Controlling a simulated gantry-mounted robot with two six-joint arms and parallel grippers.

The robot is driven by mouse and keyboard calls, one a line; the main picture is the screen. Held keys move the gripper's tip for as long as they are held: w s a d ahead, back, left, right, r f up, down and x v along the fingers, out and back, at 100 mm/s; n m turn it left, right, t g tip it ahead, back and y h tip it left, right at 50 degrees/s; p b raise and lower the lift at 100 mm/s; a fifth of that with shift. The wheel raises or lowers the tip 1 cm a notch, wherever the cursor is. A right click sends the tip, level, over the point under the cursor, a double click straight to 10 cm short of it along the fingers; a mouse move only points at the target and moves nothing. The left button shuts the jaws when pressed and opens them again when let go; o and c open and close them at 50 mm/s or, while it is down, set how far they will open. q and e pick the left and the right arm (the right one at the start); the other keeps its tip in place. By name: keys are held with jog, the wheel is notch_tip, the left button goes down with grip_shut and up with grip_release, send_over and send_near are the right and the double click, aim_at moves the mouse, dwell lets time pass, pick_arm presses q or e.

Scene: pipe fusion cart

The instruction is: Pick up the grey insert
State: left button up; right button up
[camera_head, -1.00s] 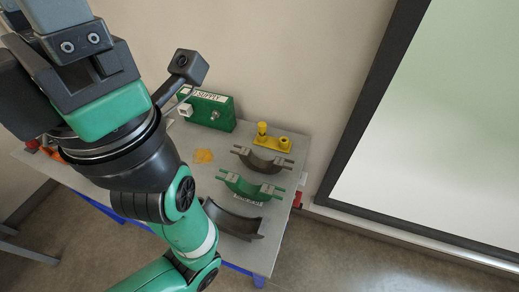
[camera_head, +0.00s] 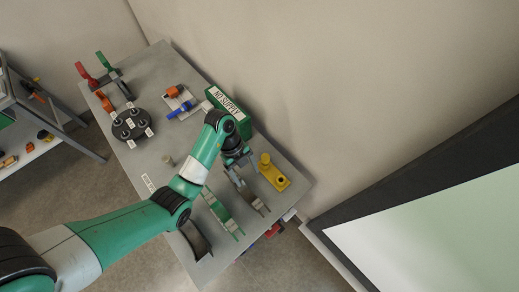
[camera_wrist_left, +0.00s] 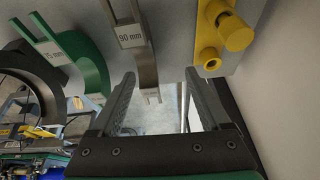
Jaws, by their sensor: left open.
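The grey insert, a curved half-shell with a "90 mm" label, lies on the cart top in the head view (camera_head: 247,194), partly hidden by my left arm. It also shows in the left wrist view (camera_wrist_left: 146,62). My left gripper (camera_head: 236,167) is over its upper end in the head view. In the left wrist view my left gripper (camera_wrist_left: 160,82) is open, and the near end of the insert shows between its two fingers. I cannot tell whether they touch it. My right gripper is not in view.
A green insert (camera_head: 221,214) and a larger dark half-shell (camera_head: 195,240) lie to the left. A yellow block with a peg (camera_head: 272,175) stands close on the right. A green supply box (camera_head: 229,108) is behind, near the wall.

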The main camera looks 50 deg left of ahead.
aim_at(246, 192)
pick_arm(q)
jog(key=s, duration=0.1)
jog(key=s+a, duration=0.1)
jog(key=r+p, duration=0.1)
jog(key=shift+s+a+n, duration=0.25)
jog(key=shift+s+n, duration=0.05)
jog(key=shift+s, duration=0.1)
jog(key=shift+a, duration=0.15)
jog(key=shift+w, duration=0.1)
jog(key=b+x, duration=0.4)
jog(key=x, duration=0.2)
jog(key=shift+f+b, duration=0.15)
jog(key=shift+b, duration=0.15)
jog(key=b+x, duration=0.2)
jog(key=x, duration=0.3)
jog(key=shift+s+f, duration=0.2)
grip_shut()
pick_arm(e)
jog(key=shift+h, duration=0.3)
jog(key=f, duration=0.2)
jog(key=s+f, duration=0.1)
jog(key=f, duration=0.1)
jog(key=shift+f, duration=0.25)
pick_arm(q)
jog(key=shift+r, duration=0.1)
